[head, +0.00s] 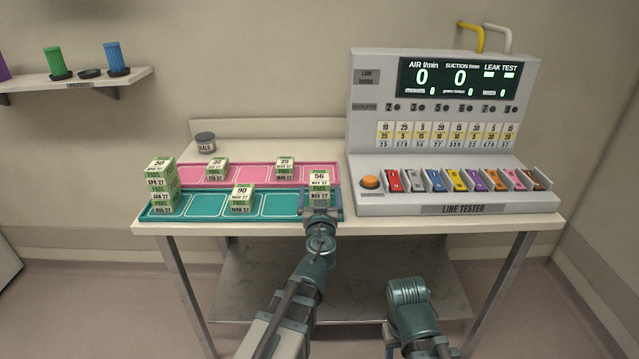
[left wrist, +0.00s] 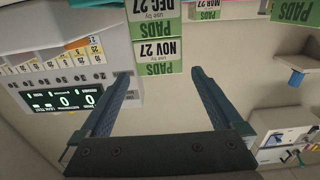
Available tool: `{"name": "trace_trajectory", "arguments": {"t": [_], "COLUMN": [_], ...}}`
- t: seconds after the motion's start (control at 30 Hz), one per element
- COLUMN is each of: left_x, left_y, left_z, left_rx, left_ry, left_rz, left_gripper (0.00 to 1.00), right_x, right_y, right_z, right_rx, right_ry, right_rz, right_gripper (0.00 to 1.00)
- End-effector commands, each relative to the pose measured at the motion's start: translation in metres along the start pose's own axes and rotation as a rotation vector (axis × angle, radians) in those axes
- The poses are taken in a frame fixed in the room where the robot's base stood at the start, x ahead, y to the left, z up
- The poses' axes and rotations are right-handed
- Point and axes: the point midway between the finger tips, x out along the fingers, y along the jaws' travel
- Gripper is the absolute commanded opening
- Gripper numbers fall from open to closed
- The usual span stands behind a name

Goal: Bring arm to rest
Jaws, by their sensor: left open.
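My left gripper (head: 320,211) is at the front edge of the teal tray (head: 265,218), at its right end, in the head view. It is open in the left wrist view (left wrist: 160,75), with a finger on each side. A green and white pads box marked NOV 27 (head: 319,182) stands right beyond it. This box also shows in the left wrist view (left wrist: 158,57), just at the fingertips; whether it touches them I cannot tell. My right arm shows low in the head view, right of centre; its gripper is not in view.
A pink tray (head: 232,174) lies behind the teal one; both hold pads boxes, stacked at the left (head: 162,185). The line tester (head: 455,209) stands on the right of the table. A small tin (head: 205,143) sits behind the trays. A wall shelf (head: 110,78) is at the left.

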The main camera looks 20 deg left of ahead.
Motion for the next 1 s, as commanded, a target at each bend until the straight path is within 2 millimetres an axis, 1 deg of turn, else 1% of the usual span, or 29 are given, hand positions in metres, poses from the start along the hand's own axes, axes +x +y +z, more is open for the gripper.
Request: {"name": "trace_trajectory", "arguments": {"t": [0.03, 0.1, 0.47, 0.57, 0.67, 0.77, 0.87, 0.9, 0.97, 1.0], "left_x": [-0.01, -0.015, -0.017, -0.02, -0.032, -0.055, -0.091, -0.109, -0.14, -0.161], "left_y": [-0.001, 0.0, 0.0, -0.005, -0.015, -0.022, -0.019, -0.014, -0.004, 0.004], "left_z": [0.0, 0.0, -0.001, -0.002, 0.003, 0.025, 0.056, 0.069, 0.086, 0.096], "left_rx": [0.0, 0.0, 0.001, 0.008, 0.035, 0.093, 0.175, 0.214, 0.275, 0.316], "left_ry": [0.0, 0.0, -0.003, -0.031, -0.126, -0.317, -0.575, -0.687, -0.859, -0.968], "left_rz": [0.001, 0.001, -0.005, -0.049, -0.141, -0.232, -0.256, -0.241, -0.192, -0.145], "left_gripper": [1.0, 1.0, 1.0, 1.0, 1.0, 1.0, 1.0, 1.0, 1.0, 1.0], "right_x": [0.0, 0.0, -0.001, -0.009, -0.023, -0.041, -0.056, -0.062, -0.071, -0.076], "right_y": [0.0, 0.0, 0.0, 0.001, 0.002, 0.004, 0.005, 0.006, 0.007, 0.007], "right_z": [0.0, 0.0, 0.0, 0.001, 0.001, 0.002, 0.003, 0.004, 0.004, 0.004], "right_rx": [0.0, 0.0, 0.0, 0.0, 0.0, 0.0, 0.0, 0.0, 0.0, 0.0], "right_ry": [0.0, 0.0, 0.0, 0.0, 0.0, 0.0, 0.0, 0.0, 0.0, 0.0], "right_rz": [0.0, 0.0, 0.0, 0.0, 0.0, 0.0, 0.0, 0.0, 0.0, 0.0], "right_gripper": [0.5, 0.5, 0.5, 0.5, 0.5, 0.5, 0.5, 0.5, 0.5, 0.5]}}
